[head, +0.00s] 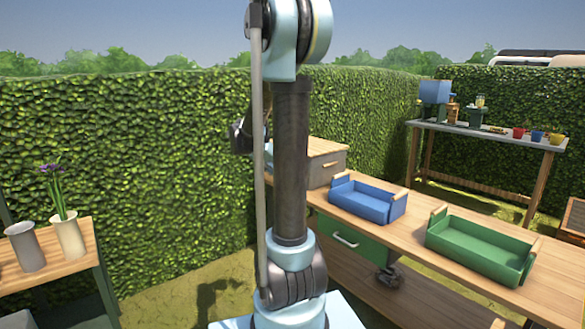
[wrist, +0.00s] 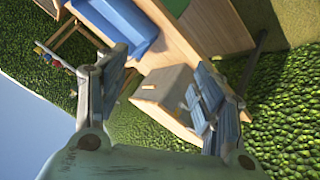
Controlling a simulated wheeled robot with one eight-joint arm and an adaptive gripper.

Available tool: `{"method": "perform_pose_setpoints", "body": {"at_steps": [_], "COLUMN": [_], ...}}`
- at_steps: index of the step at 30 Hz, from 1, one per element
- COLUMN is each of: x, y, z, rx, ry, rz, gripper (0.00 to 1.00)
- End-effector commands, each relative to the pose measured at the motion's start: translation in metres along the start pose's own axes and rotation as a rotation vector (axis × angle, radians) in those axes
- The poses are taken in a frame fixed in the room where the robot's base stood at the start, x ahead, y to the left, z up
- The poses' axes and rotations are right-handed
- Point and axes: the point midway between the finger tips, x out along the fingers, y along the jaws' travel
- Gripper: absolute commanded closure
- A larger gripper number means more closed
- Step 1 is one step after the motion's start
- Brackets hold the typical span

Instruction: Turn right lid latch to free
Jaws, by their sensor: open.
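A box with a wooden lid and grey side (head: 329,169) stands at the far end of the workbench, partly hidden behind my arm. In the wrist view the box (wrist: 172,80) shows between my fingers, its grey face bearing a small light wooden piece (wrist: 150,87). I cannot tell whether that piece is a latch or a handle, and I cannot make out the right lid latch. My gripper (wrist: 162,64) is open and empty, its two fingers spread apart, with the box beyond them. In the head view the gripper is mostly hidden behind my arm.
A blue tray (head: 366,202) and a green tray (head: 478,249) stand on the wooden workbench (head: 412,222). A drawer (head: 352,243) sits under it. A side table (head: 67,258) with vases is at left. A tall hedge (head: 110,150) runs behind the box.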

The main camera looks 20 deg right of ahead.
Motion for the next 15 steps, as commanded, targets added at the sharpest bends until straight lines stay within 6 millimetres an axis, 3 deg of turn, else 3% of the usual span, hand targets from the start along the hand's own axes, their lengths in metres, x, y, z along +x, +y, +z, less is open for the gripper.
{"method": "perform_pose_setpoints", "body": {"at_steps": [6,15], "x": [0.027,0.065], "y": [-0.037,-0.091], "z": [-0.049,-0.100], "rx": [0.102,0.242], "ry": [0.108,0.274], "rz": [0.078,0.161], "gripper": [0.38,0.38]}}
